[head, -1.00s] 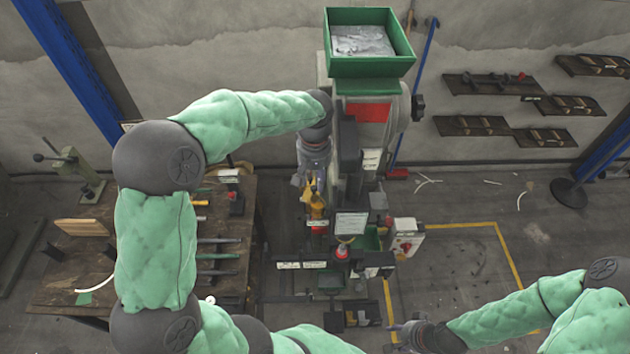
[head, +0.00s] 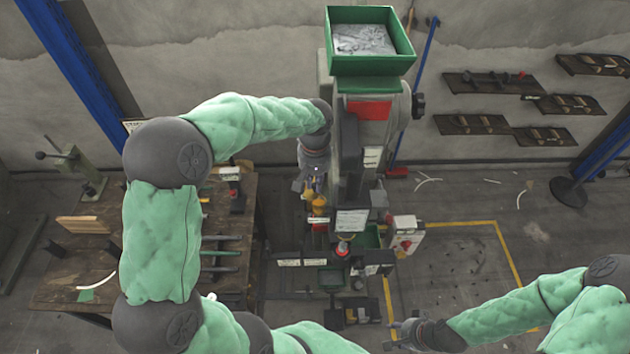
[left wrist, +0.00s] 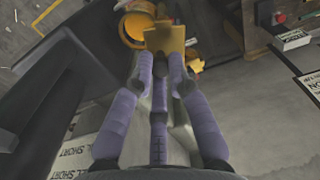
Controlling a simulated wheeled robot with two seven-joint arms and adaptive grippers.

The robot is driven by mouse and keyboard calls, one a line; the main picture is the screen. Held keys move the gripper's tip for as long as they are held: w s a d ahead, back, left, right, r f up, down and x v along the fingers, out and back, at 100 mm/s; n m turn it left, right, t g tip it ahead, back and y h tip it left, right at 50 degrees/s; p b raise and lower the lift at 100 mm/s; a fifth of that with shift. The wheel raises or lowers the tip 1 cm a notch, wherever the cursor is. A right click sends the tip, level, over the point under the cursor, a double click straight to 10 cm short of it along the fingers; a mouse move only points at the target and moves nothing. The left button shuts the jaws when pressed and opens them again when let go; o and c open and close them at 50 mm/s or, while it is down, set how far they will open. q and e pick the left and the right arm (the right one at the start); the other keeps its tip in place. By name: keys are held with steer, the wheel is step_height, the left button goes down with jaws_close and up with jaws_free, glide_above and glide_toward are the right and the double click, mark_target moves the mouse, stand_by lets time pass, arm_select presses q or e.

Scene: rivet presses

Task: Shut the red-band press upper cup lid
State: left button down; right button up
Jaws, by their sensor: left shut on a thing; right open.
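The press (head: 347,150) with the red band (head: 368,110) stands in the middle of the head view. Its yellow-orange upper cup (head: 318,207) is low on the press's left side, just below my left gripper (head: 311,186). In the left wrist view, my left gripper (left wrist: 160,62) is shut on the yellow lid (left wrist: 166,36). A rounded orange cup part (left wrist: 133,28) shows just left of the lid, with a dark inside. The lid's exact angle to the cup is hard to tell. My right gripper (head: 402,332) is open and empty at the bottom, far from the cup.
A green hopper (head: 370,42) tops the press. A white label plate (head: 351,221) and a grey-white box with a red button (head: 406,238) are close to the cup on the right. A wooden bench (head: 60,275) with tools stands left.

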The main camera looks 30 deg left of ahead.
arm_select(q)
steer(key=shift+d+f+m, duration=0.1)
steer(key=shift+m, duration=0.2)
stand_by(0.4)
steer(key=shift+s+d+m+b, duration=0.15)
steer(key=shift+d+m+b, duration=0.25)
steer(key=shift+m, duration=0.8)
steer(key=m, duration=0.1)
steer(key=d+m, duration=0.1)
steer(key=m, duration=0.1)
steer(key=shift+s+m+b, duration=0.2)
steer(key=shift+m+b, duration=0.1)
steer(key=m, duration=0.3)
steer(key=shift+s+d+m, duration=0.3)
steer(key=shift+s+d, duration=0.05)
steer(key=shift+s+d+m, duration=0.15)
steer(key=shift+s+m, duration=0.1)
steer(key=shift+m, duration=0.65)
steer(key=shift+s+d+m, duration=0.1)
steer(key=shift+s+m, duration=0.15)
steer(key=shift+m, duration=0.65)
steer(key=c, duration=1.2)
jaws_free()
